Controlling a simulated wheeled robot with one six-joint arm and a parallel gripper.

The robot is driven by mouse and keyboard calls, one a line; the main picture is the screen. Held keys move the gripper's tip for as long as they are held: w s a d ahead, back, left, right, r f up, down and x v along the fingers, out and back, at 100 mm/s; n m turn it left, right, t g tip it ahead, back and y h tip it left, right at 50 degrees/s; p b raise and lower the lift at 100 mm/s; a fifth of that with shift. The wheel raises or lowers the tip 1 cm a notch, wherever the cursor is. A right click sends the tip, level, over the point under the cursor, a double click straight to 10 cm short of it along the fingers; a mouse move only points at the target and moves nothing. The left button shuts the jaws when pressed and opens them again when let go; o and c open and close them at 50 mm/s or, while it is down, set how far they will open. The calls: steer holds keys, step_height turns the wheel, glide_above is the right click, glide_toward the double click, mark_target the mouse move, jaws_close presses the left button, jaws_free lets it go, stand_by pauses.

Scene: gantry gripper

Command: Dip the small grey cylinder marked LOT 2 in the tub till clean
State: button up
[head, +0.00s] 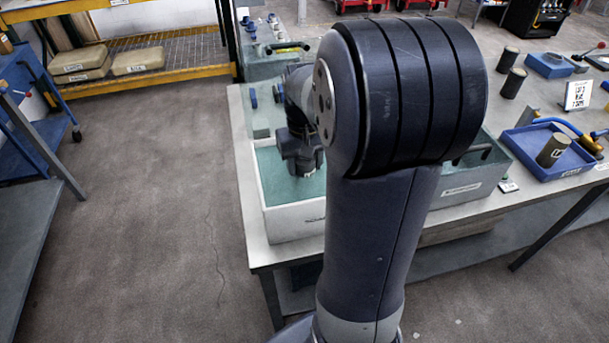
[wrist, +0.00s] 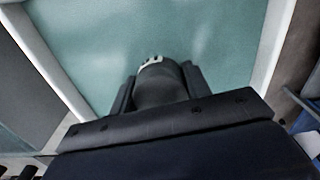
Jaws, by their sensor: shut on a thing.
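The tub (head: 292,224) has pale walls and blue-green liquid (head: 275,178). It stands on the table, partly hidden behind my arm. My gripper (head: 304,165) points down inside the tub's outline at its left part. In the wrist view my gripper (wrist: 158,78) is shut on a dark grey cylinder (wrist: 160,88), with the liquid (wrist: 100,35) filling the view beyond. A white marking shows at the cylinder's far end, too small to read. I cannot tell whether the cylinder touches the liquid.
The floor (head: 160,200) left of the table is clear.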

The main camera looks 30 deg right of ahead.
step_height(320, 180, up, 13)
steer(key=p, duration=1)
steer(key=shift+f, duration=0.15)
stand_by(0.8)
